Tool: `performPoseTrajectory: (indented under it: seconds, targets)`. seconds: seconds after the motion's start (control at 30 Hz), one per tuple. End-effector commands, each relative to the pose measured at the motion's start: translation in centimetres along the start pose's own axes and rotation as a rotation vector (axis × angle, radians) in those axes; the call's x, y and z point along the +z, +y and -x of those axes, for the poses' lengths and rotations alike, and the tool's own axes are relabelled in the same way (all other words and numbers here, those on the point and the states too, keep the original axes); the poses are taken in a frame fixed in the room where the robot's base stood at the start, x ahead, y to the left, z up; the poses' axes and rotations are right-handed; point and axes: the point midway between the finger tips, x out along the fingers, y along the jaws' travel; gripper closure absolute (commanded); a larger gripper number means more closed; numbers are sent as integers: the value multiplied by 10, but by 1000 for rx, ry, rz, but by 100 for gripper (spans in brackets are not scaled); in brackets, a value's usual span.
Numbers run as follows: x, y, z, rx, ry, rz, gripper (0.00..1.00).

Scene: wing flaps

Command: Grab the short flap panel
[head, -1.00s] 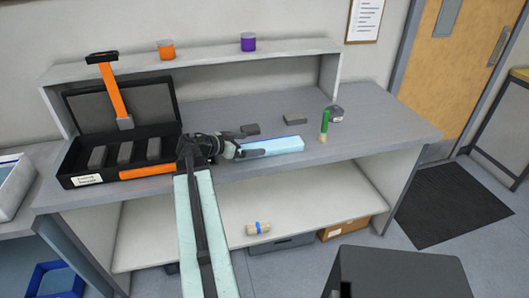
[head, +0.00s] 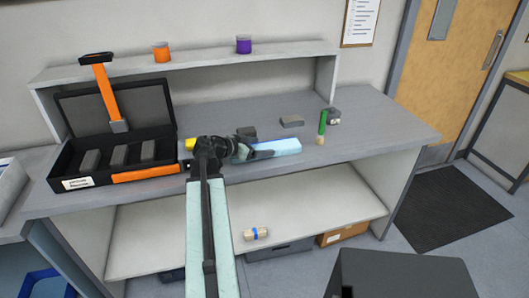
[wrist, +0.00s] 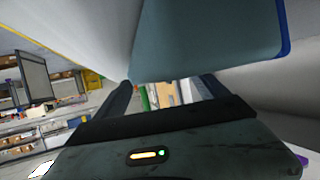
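A light blue panel (head: 280,146), which looks like the short flap panel, lies flat on the grey bench in front of the shelf. My gripper (head: 256,151) is at its left end, pointing right; one dark finger lies along the panel's near side. In the wrist view the fingers of my gripper (wrist: 165,92) stand apart, with a gap between them. A large blue-grey surface with a blue edge, seemingly the panel (wrist: 215,40), fills the top there, very close. I see no firm grip on it. My arm hides part of the bench.
The bench's right end is clear.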

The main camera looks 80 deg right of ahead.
Motion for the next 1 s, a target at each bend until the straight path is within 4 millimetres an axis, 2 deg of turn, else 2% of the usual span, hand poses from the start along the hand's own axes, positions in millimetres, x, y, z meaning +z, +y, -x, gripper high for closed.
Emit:
performPoseTrajectory:
  seconds: [0.03,0.13,0.17,0.53,0.63,0.77,1.0]
  targets:
    - [0,0,0,1,0,1,53]
    - [0,0,0,1,-1,1,81]
    - [0,0,0,1,-1,1,85]
    - [-1,0,1,0,-1,2,85]
    - [-7,0,4,0,-1,2,90]
    - [-26,0,12,0,-1,2,90]
    - [-74,-1,32,-1,0,2,91]
